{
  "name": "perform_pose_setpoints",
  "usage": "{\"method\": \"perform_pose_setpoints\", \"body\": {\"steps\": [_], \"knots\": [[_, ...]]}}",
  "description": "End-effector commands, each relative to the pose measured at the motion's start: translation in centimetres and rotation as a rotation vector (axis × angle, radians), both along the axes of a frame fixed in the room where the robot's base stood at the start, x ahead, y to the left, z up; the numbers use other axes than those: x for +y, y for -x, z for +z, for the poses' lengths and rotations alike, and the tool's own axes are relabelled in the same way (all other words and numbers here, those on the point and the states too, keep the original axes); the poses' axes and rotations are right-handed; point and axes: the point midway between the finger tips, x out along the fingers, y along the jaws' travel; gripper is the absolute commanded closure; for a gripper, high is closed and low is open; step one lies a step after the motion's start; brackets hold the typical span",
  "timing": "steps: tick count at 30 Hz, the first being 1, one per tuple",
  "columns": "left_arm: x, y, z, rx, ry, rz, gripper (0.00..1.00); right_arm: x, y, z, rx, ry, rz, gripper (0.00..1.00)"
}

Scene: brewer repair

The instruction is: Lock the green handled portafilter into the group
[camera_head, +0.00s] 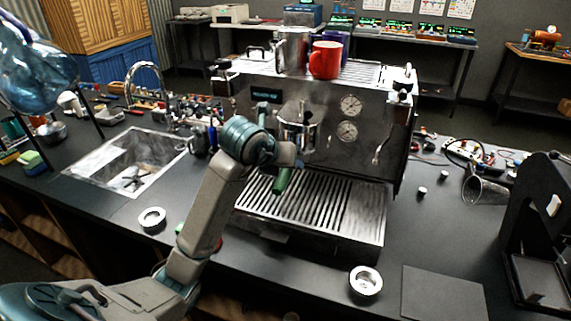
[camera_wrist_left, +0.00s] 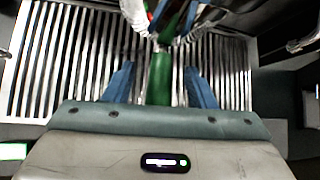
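The green portafilter handle (camera_head: 281,181) shows below my left wrist, in front of the espresso machine (camera_head: 335,130) and above its drip tray. In the left wrist view the green handle (camera_wrist_left: 160,78) lies between the two blue fingers of my left gripper (camera_wrist_left: 160,88), with a gap on each side. The gripper is open around it. The metal group (camera_head: 298,128) is on the machine's front, just behind and above my wrist. The portafilter's head is mostly hidden, so I cannot tell how it sits in the group. My right gripper is not in view.
The slatted drip tray (camera_head: 345,222) lies beneath the group. Small metal baskets stand on the counter, at left (camera_head: 152,219) and front right (camera_head: 366,281). A sink (camera_head: 128,160) is at left. A red mug (camera_head: 325,60) stands on the machine. A black grinder-like stand (camera_head: 540,235) is at right.

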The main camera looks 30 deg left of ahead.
Motion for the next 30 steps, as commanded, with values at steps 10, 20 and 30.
{"method": "perform_pose_setpoints", "body": {"steps": [10,20,30], "knots": [[0.0,0.2,0.1,0.002,0.0,-0.001,0.47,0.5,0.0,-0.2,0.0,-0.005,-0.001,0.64],[0.1,4.3,4.0,-0.004,-0.006,-0.001,0.47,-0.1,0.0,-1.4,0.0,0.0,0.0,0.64],[0.1,7.5,7.5,0.002,-0.001,0.0,0.47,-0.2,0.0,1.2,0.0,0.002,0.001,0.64]]}}
